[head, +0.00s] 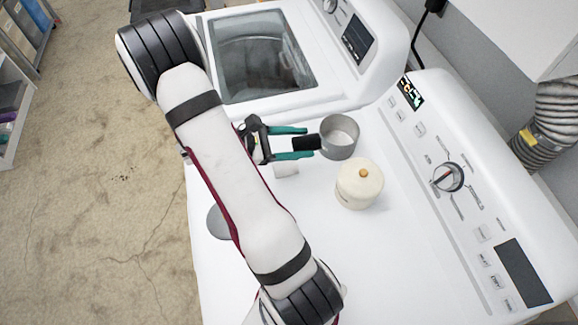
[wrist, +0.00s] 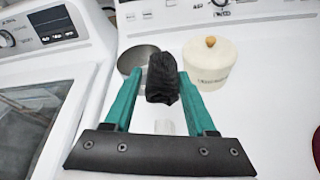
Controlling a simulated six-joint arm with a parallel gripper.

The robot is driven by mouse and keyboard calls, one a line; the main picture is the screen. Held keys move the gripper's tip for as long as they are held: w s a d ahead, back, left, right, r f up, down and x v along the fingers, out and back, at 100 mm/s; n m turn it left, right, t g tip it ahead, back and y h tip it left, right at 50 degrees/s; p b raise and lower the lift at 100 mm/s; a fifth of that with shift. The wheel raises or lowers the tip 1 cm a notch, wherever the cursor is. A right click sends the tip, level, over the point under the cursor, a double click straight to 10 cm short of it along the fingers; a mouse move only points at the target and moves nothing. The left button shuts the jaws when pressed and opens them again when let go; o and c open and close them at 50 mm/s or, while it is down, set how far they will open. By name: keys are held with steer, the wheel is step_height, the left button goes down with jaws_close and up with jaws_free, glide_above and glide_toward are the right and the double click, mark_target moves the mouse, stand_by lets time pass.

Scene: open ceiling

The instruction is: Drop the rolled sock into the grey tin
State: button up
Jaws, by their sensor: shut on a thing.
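The rolled sock is a black bundle (head: 306,143) held between the green fingers of my gripper (head: 303,143). It also shows in the wrist view (wrist: 162,78), upright between the fingertips (wrist: 158,90). The grey tin (head: 340,137) is an open round container on the white machine top, just right of the sock in the head view. In the wrist view the tin (wrist: 137,56) is beyond the sock and to its left, partly hidden by it. The sock appears beside the tin's near rim; I cannot tell its exact height above it.
A cream lidded canister (head: 358,184) with a wooden knob stands close to the tin. A small white cylinder (head: 286,170) is below my gripper. A grey disc (head: 219,222) lies partly behind my arm. The control panel (head: 450,180) rises at the right.

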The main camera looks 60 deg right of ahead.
steer(key=s+d+r, duration=0.2)
steer(key=d+r, duration=0.1)
steer(key=d, duration=0.4)
steer(key=s+d+r, duration=0.2)
steer(key=d+r, duration=0.1)
steer(key=d, duration=0.4)
step_height(320, 180, down, 6)
steer(key=shift+a+r, duration=0.1)
steer(key=shift+a, duration=0.05)
steer(key=o, duration=1.4)
steer(key=v, duration=1.6)
